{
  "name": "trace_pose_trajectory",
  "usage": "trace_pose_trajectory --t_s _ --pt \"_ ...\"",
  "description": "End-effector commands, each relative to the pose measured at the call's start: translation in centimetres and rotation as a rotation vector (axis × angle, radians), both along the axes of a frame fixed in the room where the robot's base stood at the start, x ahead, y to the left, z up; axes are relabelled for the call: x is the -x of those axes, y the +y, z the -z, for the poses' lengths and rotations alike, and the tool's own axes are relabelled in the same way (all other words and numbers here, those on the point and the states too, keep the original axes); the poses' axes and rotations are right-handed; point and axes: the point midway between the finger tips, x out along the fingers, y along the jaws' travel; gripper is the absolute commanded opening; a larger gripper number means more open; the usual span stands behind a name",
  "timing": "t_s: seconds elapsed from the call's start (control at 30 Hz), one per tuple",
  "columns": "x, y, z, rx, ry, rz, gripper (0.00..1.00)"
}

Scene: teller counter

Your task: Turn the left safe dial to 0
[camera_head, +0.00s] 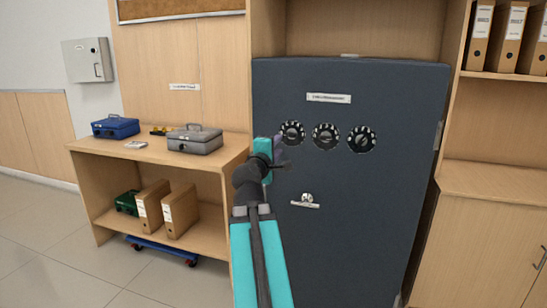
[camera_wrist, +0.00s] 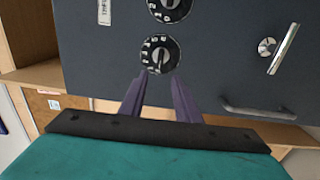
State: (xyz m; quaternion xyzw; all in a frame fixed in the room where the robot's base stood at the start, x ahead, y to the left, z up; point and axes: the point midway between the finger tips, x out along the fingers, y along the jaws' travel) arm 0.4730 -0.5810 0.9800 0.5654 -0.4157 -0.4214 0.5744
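The dark grey safe (camera_head: 345,230) carries three round black dials in a row. The left dial (camera_head: 292,134) is just right of my gripper (camera_head: 279,149) in the head view. In the wrist view the picture is turned sideways, and the left dial (camera_wrist: 160,54) shows whole, with white numbers around its edge and a pale knob bar. My gripper (camera_wrist: 161,92) is open, its two purple fingers apart and empty, with their tips just below the dial in that view. The numbers are too small to read, so the setting cannot be told.
The middle dial (camera_head: 325,136) and right dial (camera_head: 361,140) sit to the right. A safe lever (camera_head: 307,198) and bar handle (camera_wrist: 258,110) stick out lower on the door. A wooden shelf with a grey cash box (camera_head: 195,139) and blue box (camera_head: 115,127) stands left.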

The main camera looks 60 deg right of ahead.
Motion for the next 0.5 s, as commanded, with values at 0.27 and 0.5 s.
trace_pose_trajectory --t_s 0.27,0.5 --pt "0.4 1.5 0.3 0.001 0.0 -0.003 0.3" --pt "0.8 2.6 0.2 0.0 0.001 -0.003 0.3"
